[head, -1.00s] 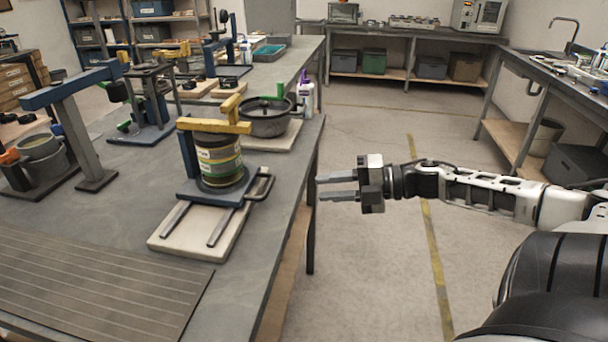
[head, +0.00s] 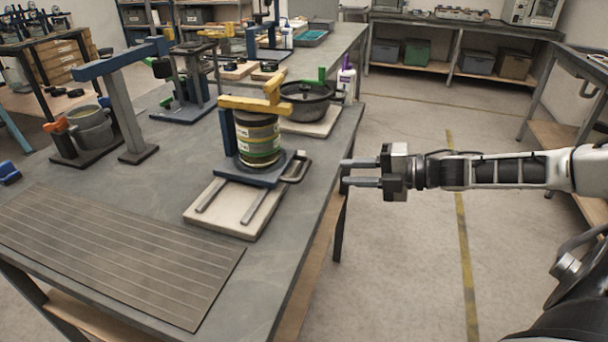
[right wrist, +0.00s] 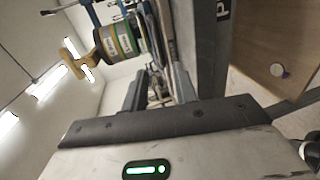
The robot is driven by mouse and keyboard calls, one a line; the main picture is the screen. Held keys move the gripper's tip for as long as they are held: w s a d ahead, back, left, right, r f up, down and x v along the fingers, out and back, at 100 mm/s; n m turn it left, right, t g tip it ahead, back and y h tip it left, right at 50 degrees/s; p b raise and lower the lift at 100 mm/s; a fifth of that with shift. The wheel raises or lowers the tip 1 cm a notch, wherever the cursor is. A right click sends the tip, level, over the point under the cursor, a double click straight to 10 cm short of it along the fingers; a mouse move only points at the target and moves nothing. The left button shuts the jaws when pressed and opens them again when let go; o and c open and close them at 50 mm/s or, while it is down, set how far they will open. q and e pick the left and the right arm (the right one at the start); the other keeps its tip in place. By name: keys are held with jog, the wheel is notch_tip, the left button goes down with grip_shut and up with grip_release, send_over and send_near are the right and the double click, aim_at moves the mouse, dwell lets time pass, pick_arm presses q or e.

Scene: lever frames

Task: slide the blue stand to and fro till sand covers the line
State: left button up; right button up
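The blue stand (head: 229,174) sits on two metal rails on a pale board (head: 234,217) near the table's right edge. It carries a banded jar (head: 258,142) in black, yellow and green under a yellow clamp arm (head: 243,103). A dark loop handle (head: 299,169) sticks out at its right. I cannot make out sand or a line. My right gripper (head: 345,174) is open and empty, just right of the handle and apart from it, past the table edge. In the right wrist view the jar (right wrist: 122,39) shows beyond the spread fingers (right wrist: 158,90). My left gripper is out of view.
A lidded black pot (head: 305,103) and a white bottle (head: 346,82) stand behind the stand. A grooved dark mat (head: 110,252) lies at front left. A blue-topped post (head: 127,112) and a grey cup (head: 94,128) stand at left. The floor to the right is clear.

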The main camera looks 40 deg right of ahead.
aim_at(304, 169)
jog(key=p+x, duration=0.1)
jog(key=x, duration=0.9)
jog(key=shift+r+p, duration=0.15)
jog(key=shift+p, duration=0.15)
jog(key=shift+w+a+f, duration=0.25)
jog(key=shift+w+a, duration=0.15)
jog(key=shift+w, duration=0.15)
grip_shut()
